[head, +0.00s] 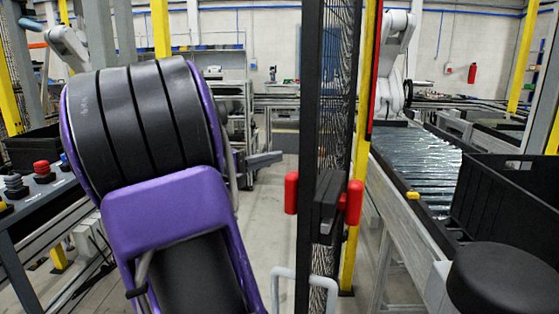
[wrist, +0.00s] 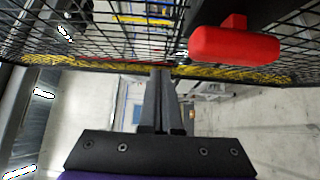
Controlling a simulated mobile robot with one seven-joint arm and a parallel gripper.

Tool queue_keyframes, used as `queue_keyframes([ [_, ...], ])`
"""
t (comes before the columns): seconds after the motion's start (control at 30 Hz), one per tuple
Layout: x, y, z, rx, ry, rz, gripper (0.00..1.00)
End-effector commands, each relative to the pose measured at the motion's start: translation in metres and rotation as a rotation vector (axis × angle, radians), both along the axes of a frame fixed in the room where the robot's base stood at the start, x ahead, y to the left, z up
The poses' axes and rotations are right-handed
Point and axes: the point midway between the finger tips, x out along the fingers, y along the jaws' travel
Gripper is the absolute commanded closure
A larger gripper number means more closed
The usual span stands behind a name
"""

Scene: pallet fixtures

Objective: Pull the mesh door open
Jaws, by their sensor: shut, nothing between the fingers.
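The mesh door (head: 338,90) stands upright and nearly edge-on in the head view, with a dark frame and black wire mesh. A red handle (head: 291,193) sticks out on its left side and another red handle (head: 353,202) on its right, beside a dark latch block. In the wrist view the mesh (wrist: 110,35) spans the top, with a red handle (wrist: 234,46) at upper right. My gripper (wrist: 161,72) is shut and empty, its fingers pointing toward the mesh, left of the handle and not on it. In the head view my gripper (head: 278,157) shows partly behind my purple arm, left of the door.
A yellow post (head: 358,150) stands just right of the door. Beyond it is a roller conveyor (head: 425,165) with a black crate (head: 510,195). At left is a bench with red and black buttons (head: 42,172). Clear floor (head: 265,220) lies left of the door.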

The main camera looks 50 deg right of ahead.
Motion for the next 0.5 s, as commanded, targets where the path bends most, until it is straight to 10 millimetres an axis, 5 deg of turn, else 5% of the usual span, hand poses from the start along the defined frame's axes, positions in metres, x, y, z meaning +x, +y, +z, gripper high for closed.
queue_keyframes([
  [0.3, -0.001, 0.069, 0.0, 0.002, 0.0, 0.005, 1.0],
  [0.5, -0.004, 0.094, 0.0, 0.001, 0.0, 0.002, 1.0],
])
